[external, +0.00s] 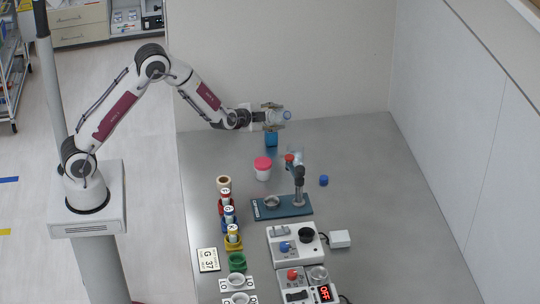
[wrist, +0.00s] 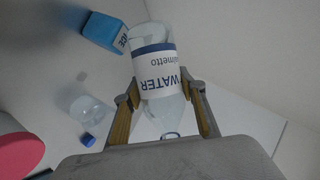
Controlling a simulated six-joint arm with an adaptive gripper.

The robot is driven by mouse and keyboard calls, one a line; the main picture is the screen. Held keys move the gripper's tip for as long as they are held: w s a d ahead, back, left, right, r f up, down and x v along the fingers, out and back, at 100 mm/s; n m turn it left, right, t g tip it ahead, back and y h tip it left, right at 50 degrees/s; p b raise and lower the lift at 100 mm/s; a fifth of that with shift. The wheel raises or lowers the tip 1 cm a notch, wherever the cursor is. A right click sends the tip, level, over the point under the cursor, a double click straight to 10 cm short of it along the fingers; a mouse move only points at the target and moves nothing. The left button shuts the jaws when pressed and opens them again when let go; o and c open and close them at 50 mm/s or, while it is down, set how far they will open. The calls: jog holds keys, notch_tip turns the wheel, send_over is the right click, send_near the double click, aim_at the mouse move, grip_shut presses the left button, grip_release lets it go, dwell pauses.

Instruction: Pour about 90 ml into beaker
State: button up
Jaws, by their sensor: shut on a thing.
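My gripper (wrist: 165,112) is shut on a clear water bottle (wrist: 155,68) with a white and blue "WATER" label. In the external view the bottle (external: 285,116) is held above the far part of the table. It looks tipped well over, but its exact tilt is hard to tell. A clear container, apparently the beaker (external: 296,154), stands on the table below and to the right, partly hidden by a small stand. The beaker also shows in the wrist view (wrist: 90,108), left of the bottle and apart from it. A blue cap (external: 323,180) lies on the table near it.
A blue box (external: 271,139) stands below my gripper. A pink-lidded jar (external: 263,168) and a teal-based stand (external: 284,207) are nearer. The table's right side is clear up to the wall.

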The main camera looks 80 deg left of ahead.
jog(key=shift+w+d+r+n+h, duration=0.25)
jog(key=shift+d+r+n+h, duration=0.25)
jog(key=shift+n, duration=0.3)
jog(key=shift+w+d+n+t+h, duration=0.1)
jog(key=shift+d+n+t+h, duration=0.2)
jog(key=shift+h, duration=0.1)
jog(key=shift+a+r+n+t+h, duration=0.15)
jog(key=shift+n+t+h, duration=0.1)
jog(key=shift+n+h, duration=0.3)
jog(key=shift+a+r+n+t+h, duration=0.1)
jog(key=shift+n+t+h, duration=0.2)
jog(key=shift+n, duration=0.35)
jog(key=shift+w+f+n+t+h+b, duration=0.15)
jog(key=shift+n+t+h+b, duration=0.25)
jog(key=shift+n+h, duration=0.7)
dwell(0.7)
